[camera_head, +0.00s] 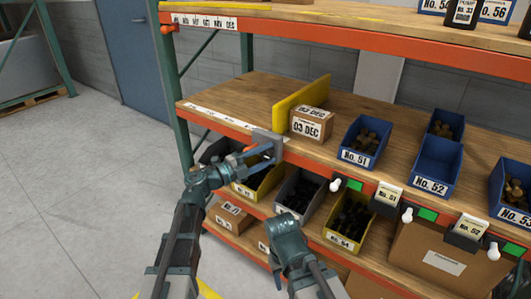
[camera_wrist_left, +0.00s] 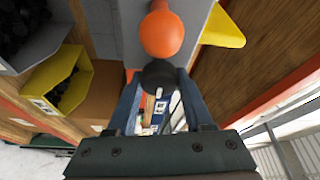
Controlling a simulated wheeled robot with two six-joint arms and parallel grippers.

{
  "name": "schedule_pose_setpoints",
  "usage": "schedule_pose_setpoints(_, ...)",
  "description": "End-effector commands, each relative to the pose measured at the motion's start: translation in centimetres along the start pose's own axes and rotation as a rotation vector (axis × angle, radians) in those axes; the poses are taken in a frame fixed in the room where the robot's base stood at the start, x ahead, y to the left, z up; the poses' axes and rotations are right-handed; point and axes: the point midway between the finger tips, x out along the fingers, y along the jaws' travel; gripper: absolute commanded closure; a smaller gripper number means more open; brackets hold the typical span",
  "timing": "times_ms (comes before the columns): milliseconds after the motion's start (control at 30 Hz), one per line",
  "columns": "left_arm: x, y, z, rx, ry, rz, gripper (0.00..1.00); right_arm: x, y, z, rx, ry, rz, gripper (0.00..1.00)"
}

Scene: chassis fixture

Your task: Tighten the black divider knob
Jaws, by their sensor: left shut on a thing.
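The yellow divider (camera_head: 300,100) stands on the wooden middle shelf, with a grey bracket (camera_head: 268,142) at its front end over the orange shelf edge. In the left wrist view, the black divider knob (camera_wrist_left: 158,74) lies between the tips of my left gripper (camera_wrist_left: 160,88), which is shut on it. An orange knob (camera_wrist_left: 162,34) sits on the grey bracket just beyond it. In the head view, my left gripper (camera_head: 256,154) is at the bracket and the black knob cannot be made out. My right arm shows at the bottom centre; its fingers are not visible.
A cardboard box marked 03 DEC (camera_head: 310,124) stands right of the divider. Blue bins (camera_head: 436,165) stand farther right. Bins on the lower shelf, including a yellow one (camera_head: 258,186), are below my left gripper. The floor at left (camera_head: 90,190) is clear.

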Motion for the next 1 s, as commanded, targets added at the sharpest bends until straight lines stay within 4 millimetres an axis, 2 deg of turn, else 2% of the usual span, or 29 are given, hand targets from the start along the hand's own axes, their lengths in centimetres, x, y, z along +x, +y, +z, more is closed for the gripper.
schedule_pose_setpoints(633, 0.0, 0.07, -0.07, 0.042, 0.001, 0.017, 1.0, -0.31, 0.03, 0.02, 0.0, 0.0, 0.0, 0.5)
schedule_pose_setpoints(667, 0.0, 0.07, -0.07, 0.042, 0.001, 0.017, 0.43, -0.31, 0.03, 0.02, 0.0, 0.0, 0.0, 0.5)
schedule_pose_setpoints(700, 0.0, 0.07, -0.07, 0.041, 0.001, 0.017, 0.36, -0.31, 0.03, 0.02, 0.0, 0.0, 0.0, 0.5)
schedule_pose_setpoints(1000, -0.09, 0.05, -0.02, 0.04, 0.0, 0.017, 0.36, -0.3, 0.03, 0.02, 0.0, 0.0, 0.0, 0.5)
